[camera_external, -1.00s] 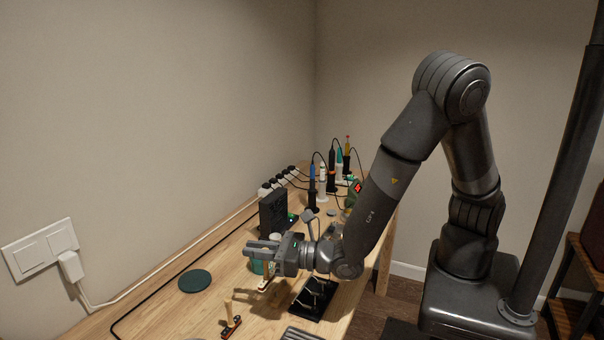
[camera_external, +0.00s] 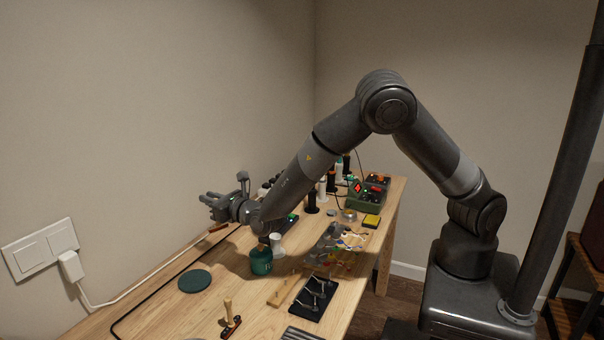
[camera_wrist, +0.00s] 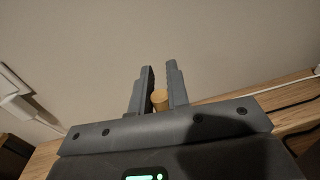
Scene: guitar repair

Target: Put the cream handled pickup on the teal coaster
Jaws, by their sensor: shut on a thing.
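The teal coaster (camera_external: 195,281) is a flat, round dark-teal disc, bare, on the left part of the bench. My gripper (camera_external: 212,207) is raised above the bench near the wall, behind the coaster and a little to its right. It is shut on a wooden handle (camera_wrist: 160,101), seen between the fingers in the wrist view. A pale, cream-to-wood block with a peg (camera_external: 280,292) lies on the bench, and a dark red handled piece (camera_external: 231,325) stands at the front.
A teal jar (camera_external: 261,263) stands right of the coaster. A black tray with metal parts (camera_external: 315,298) is further right. Bottles and a green box (camera_external: 366,196) fill the back. A cable runs along the wall edge. Bench around the coaster is clear.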

